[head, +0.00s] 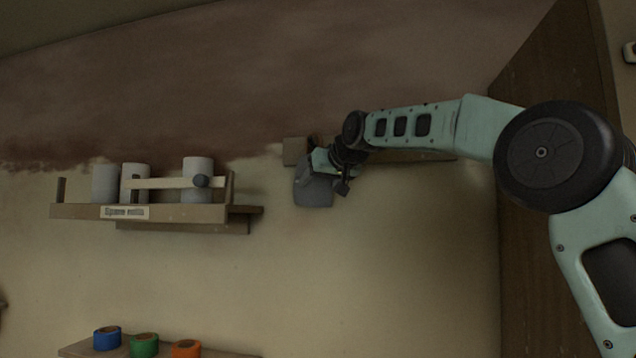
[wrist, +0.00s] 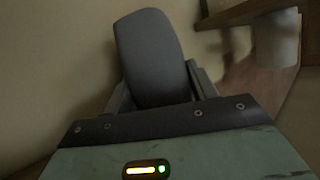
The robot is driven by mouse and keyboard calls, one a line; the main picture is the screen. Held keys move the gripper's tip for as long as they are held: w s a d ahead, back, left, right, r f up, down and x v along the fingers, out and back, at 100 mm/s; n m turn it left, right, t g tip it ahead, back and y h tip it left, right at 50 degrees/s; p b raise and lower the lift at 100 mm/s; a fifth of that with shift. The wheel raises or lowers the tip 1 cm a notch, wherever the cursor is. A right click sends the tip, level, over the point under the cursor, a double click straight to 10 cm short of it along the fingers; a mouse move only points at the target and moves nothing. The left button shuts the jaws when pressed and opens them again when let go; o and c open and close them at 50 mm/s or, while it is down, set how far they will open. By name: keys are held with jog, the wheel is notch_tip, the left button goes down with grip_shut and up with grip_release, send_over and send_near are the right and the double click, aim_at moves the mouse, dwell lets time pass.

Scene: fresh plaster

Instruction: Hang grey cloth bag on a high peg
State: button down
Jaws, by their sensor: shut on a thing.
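The grey cloth bag (head: 313,193) hangs below my gripper (head: 322,168) against the pale wall in the head view. It also fills the middle of the wrist view (wrist: 150,55), between the two fingers. My gripper (wrist: 160,92) is shut on the bag. A wooden rail (head: 293,151) on the wall shows just left of the gripper and behind my forearm. My gripper and arm hide most of this rail, and I cannot make out its pegs. I cannot tell whether the bag touches the rail.
A wall shelf (head: 180,212) with white rolls (head: 197,178) behind a bar is to the left. A lower ledge (head: 215,354) bears blue, green and orange rolls (head: 185,348). A tall wooden panel (head: 545,260) stands at the right. The wall below the bag is clear.

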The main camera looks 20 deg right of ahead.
jog(key=shift+w+d+f, duration=0.1)
jog(key=shift+w+d, duration=0.05)
jog(key=shift+d, duration=0.65)
jog(key=shift+f+b, duration=0.4)
jog(key=shift+f, duration=0.4)
jog(key=c, duration=0.6)
grip_release()
jog(key=shift+c, duration=0.2)
jog(key=o, duration=0.5)
jog(key=shift+w+d+f, duration=0.15)
jog(key=shift+w+d, duration=0.1)
jog(key=shift+o, duration=0.7)
jog(key=shift+a, duration=0.1)
jog(key=shift+s+a+r, duration=0.1)
jog(key=shift+a+r, duration=0.1)
jog(key=shift+r, duration=0.05)
jog(key=shift+a, duration=0.15)
jog(key=shift+s, duration=0.1)
